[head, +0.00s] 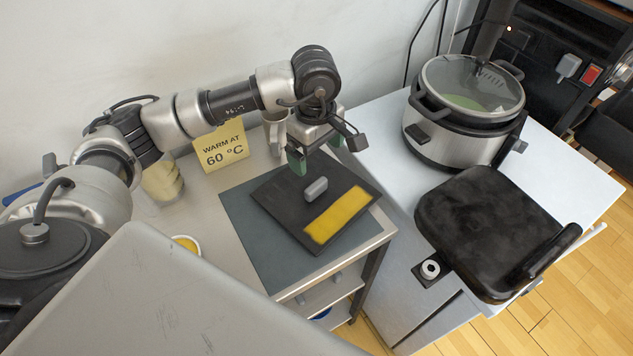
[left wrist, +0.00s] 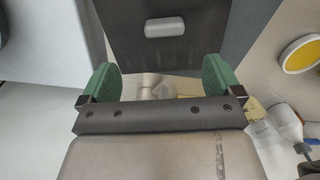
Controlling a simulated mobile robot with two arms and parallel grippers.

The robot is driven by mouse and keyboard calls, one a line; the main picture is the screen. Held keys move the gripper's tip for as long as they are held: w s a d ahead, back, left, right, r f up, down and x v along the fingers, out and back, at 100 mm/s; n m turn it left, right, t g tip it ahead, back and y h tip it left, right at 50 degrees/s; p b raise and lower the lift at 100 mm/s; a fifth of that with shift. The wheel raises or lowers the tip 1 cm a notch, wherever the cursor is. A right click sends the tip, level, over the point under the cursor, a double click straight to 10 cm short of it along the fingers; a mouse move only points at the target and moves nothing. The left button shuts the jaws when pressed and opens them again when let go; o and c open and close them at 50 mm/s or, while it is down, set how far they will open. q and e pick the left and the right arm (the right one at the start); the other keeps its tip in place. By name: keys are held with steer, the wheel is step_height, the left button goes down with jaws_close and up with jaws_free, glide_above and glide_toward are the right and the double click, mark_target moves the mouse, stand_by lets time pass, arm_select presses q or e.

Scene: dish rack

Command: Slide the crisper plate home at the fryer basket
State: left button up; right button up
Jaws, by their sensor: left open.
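A dark square plate (head: 285,203) with a yellow strip and a grey knob (head: 316,189) lies flat, turned at an angle, on a dark grey mat; I take it to be the crisper plate. My left gripper (head: 316,152) is open above its far edge, with green fingers and nothing between them. In the left wrist view the plate (left wrist: 200,45) and knob (left wrist: 165,27) lie ahead of the open fingers (left wrist: 160,75). A black box-like thing with a handle (head: 490,225) stands at the right; I cannot tell whether it is the fryer basket. My right gripper is not in view.
A silver cooker (head: 450,143) with a glass lid stands on the white counter (head: 380,120). A yellow "WARM AT 60 °C" sign (head: 222,146), a glass (head: 162,180) and a yellow-filled bowl (head: 188,243) are left of the mat (head: 255,238). A gap separates the table from the counter.

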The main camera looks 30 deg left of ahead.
arm_select(q)
glide_above(316, 184)
steer(key=f, duration=0.2)
steer(key=f+p, duration=0.1)
steer(key=f, duration=0.1)
steer(key=shift+w+a+f, duration=0.2)
steer(key=shift+f, duration=0.1)
steer(key=f, duration=0.1)
steer(key=f+p, duration=0.1)
steer(key=f, duration=0.2)
steer(key=shift+s+d+f+p, duration=0.25)
steer(key=shift+f+p, duration=0.15)
steer(key=shift+f, duration=0.5)
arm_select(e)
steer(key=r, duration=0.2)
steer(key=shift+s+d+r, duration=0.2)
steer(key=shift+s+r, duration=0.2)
arm_select(q)
steer(key=shift+c, duration=1)
steer(key=shift+w, duration=0.1)
steer(key=c, duration=1)
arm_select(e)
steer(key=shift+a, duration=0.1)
